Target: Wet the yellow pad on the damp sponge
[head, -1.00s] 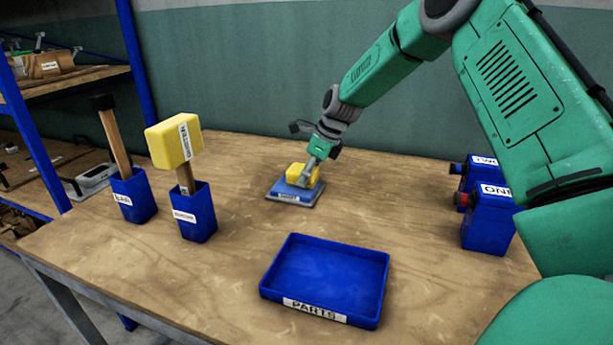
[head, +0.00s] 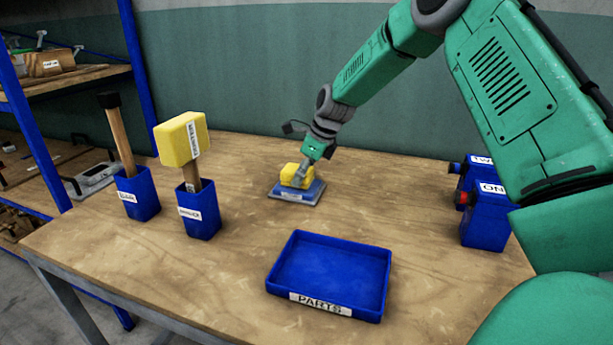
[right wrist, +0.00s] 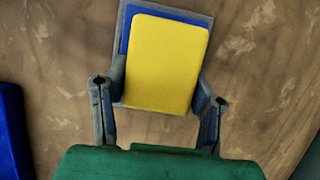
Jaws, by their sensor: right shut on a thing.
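The yellow pad (head: 293,174) sits over the blue damp sponge (head: 314,189), which lies on a grey labelled tray (head: 291,196) on the table. My right gripper (head: 301,178) is shut on the yellow pad from above. In the right wrist view the yellow pad (right wrist: 166,62) lies between the two fingers (right wrist: 160,98), with blue sponge (right wrist: 205,22) showing along its edges. The pad looks to be on the sponge, but I cannot tell for sure whether they touch. My left gripper is not in view.
A blue PARTS tray (head: 330,273) lies at the front. Two blue holders (head: 137,193) (head: 200,214) stand at the left, with a black-topped hammer (head: 117,135) and a yellow-headed mallet (head: 182,140). Blue boxes (head: 486,215) stand at the right.

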